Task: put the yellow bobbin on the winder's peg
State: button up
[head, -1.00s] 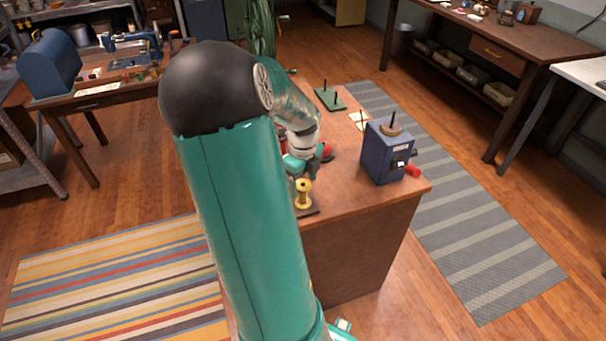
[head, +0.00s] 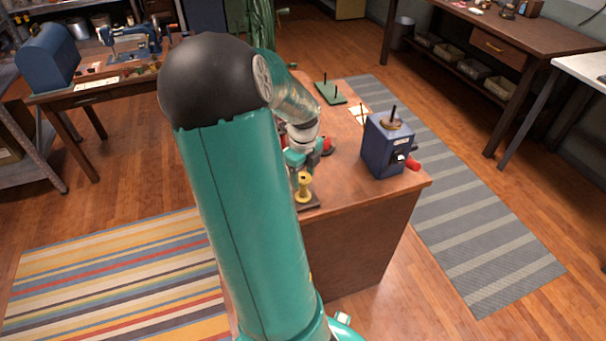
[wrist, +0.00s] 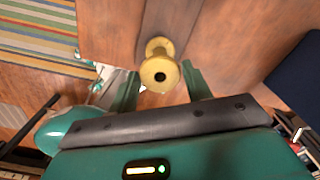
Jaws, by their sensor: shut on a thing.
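The yellow bobbin (head: 304,187) stands upright at the near left edge of the bench, over a dark base. In the wrist view, the bobbin (wrist: 160,72) is seen from its end, with a dark hole in its flange. My gripper (wrist: 160,80) has a finger on each side of the bobbin and is shut on it. In the head view, my gripper (head: 303,171) is at the bobbin's upper part, partly hidden by my arm. The winder (head: 382,147) is a blue box to the right, with an upright dark peg (head: 393,112) on top and a red-handled crank.
A green board (head: 330,93) with upright pegs and pale cards lie farther back on the bench (head: 345,183). A red object (head: 327,146) sits beside my gripper. Bare wood lies between the bobbin and the winder.

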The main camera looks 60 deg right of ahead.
jog(key=shift+s+a+r, duration=0.1)
jog(key=shift+a+r, duration=0.15)
jog(key=shift+r, duration=0.9)
jog(key=shift+s+a+r, duration=0.15)
jog(key=shift+a+r, duration=0.05)
jog(key=shift+r, duration=0.9)
jog(key=shift+s+a+r, duration=0.1)
jog(key=shift+a+r, duration=0.15)
jog(key=shift+r, duration=0.9)
